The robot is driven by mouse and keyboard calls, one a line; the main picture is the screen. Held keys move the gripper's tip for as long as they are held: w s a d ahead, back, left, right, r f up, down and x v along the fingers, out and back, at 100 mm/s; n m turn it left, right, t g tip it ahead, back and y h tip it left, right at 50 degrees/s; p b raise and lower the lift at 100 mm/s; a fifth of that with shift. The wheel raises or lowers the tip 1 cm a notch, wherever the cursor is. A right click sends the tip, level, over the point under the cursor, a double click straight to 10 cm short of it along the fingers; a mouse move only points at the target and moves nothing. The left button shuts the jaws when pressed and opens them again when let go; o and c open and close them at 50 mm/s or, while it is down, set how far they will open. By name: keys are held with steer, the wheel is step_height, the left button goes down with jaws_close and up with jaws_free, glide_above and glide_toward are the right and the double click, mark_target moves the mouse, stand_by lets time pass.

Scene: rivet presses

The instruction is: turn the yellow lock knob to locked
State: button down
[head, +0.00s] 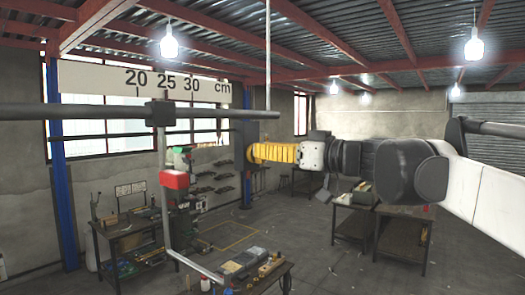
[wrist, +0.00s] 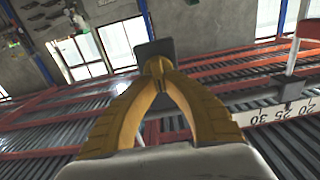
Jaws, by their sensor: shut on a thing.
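My gripper (head: 252,153) has yellow fingers and reaches left from the right side of the head view. In the wrist view its two fingers (wrist: 157,68) arch together and meet at the tips. I cannot make out a yellow lock knob apart from the yellow fingers. Any knob at the tips is hidden or blends with them.
A grey horizontal bar (head: 85,112) with a dark clamp (head: 160,114) crosses the left, above my gripper's height. A white scale (head: 100,82) hangs behind it. A red block (head: 174,180) is on the bent rod below. Workbenches (head: 128,232) stand lower, with open floor between.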

steer(key=m, duration=0.5)
steer(key=m+b, duration=0.1)
steer(key=m, duration=0.5)
steer(key=w+f+m+b, duration=0.1)
steer(key=m, duration=0.5)
steer(key=shift+d, duration=0.3)
steer(key=shift+m, duration=0.4)
steer(key=c, duration=1.5)
jaws_free()
steer(key=shift+o, duration=0.2)
steer(key=v, duration=1.2)
